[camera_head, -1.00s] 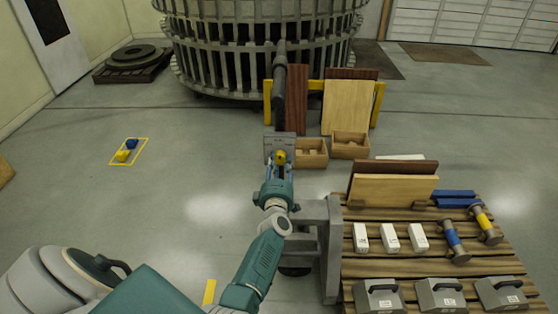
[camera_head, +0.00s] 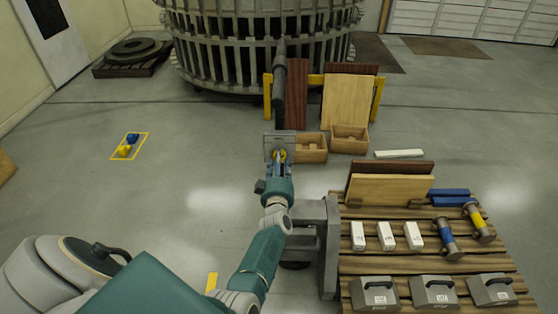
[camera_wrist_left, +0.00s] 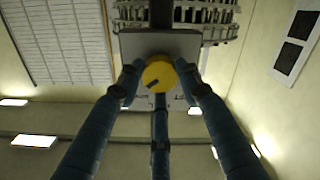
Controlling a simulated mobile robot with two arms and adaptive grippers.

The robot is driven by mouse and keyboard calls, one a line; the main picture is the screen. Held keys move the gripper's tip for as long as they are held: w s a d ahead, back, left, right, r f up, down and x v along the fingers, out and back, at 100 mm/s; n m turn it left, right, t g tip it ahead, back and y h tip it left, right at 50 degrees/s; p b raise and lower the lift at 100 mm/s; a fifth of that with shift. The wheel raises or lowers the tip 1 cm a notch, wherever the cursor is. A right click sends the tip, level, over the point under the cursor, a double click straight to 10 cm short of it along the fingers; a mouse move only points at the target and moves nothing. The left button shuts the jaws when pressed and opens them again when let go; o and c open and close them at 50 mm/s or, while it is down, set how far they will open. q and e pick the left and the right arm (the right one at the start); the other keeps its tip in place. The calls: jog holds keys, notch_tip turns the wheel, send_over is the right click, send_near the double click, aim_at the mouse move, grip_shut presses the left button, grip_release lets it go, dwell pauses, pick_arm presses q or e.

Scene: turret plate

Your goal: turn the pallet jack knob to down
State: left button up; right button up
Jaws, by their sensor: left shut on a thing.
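The pallet jack knob (camera_wrist_left: 158,73) is round and yellow with a dark mark near its lower edge. It sits on the front of a grey plate (camera_wrist_left: 160,45) at the jack's handle. In the head view the knob (camera_head: 282,156) shows small below the plate's middle, partly hidden by the gripper. My left gripper (camera_head: 278,158) is shut on the knob, with one finger at each side and a third finger below in the left wrist view (camera_wrist_left: 158,78). The long dark handle (camera_head: 281,90) rises behind. My right gripper is out of view.
A wooden pallet (camera_head: 400,262) with grey weights, white blocks and boards stands at the right. Wooden boxes (camera_head: 349,139) and leaning boards are behind the plate. A large slatted drum (camera_head: 255,45) fills the back. The floor at left is mostly clear.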

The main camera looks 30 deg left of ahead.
pick_arm(q)
jog(key=shift+w+a+r, duration=0.1)
jog(key=shift+r, duration=0.2)
jog(key=o, duration=1)
jog(key=shift+c, duration=0.2)
jog(key=shift+o, duration=0.9)
jog(key=shift+f, duration=0.25)
